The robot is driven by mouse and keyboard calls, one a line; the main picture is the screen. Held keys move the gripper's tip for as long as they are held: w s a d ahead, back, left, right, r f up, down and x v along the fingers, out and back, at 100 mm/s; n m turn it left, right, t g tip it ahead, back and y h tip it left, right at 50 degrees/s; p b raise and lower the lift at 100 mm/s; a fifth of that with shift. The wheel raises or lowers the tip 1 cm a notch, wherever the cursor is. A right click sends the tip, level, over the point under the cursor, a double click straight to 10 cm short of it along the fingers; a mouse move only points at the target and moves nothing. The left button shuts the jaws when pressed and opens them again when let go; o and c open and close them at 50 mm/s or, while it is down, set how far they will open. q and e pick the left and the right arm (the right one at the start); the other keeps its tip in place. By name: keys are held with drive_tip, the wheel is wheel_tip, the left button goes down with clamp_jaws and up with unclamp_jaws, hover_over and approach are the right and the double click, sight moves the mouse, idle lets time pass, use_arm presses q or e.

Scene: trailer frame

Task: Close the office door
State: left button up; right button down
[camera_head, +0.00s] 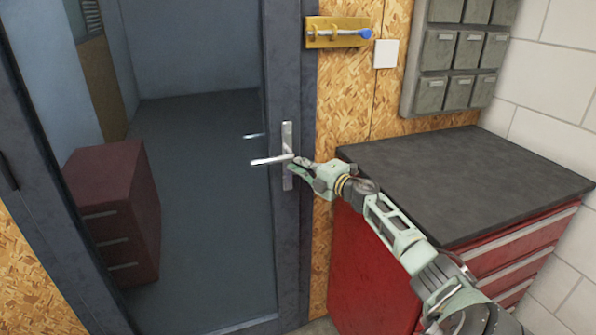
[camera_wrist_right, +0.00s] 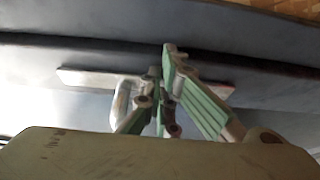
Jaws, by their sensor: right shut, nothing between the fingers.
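The office door (camera_head: 283,240) has a dark frame around a large glass pane and looks in line with the dark door frame, with no clear gap. I cannot tell whether it is latched. Its silver lever handle (camera_head: 270,161) sticks out to the left from an upright plate. My right gripper (camera_head: 296,166) is shut and empty, with its fingertips at the handle's plate end. In the right wrist view the green fingers (camera_wrist_right: 163,95) are together beside the handle bar (camera_wrist_right: 90,79); touching or just apart, I cannot tell. My left gripper is not in view.
A red cabinet with a dark top (camera_head: 450,180) stands right of the door, below my right arm. A yellow bolt latch (camera_head: 338,33) and a white switch (camera_head: 386,53) are on the chipboard wall. Grey bins (camera_head: 455,50) hang above. A dark red drawer unit (camera_head: 112,205) shows through the glass.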

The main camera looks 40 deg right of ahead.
drive_tip(key=shift+w+d+r, duration=0.15)
drive_tip(key=shift+d+r, duration=0.1)
drive_tip(key=shift+r, duration=0.1)
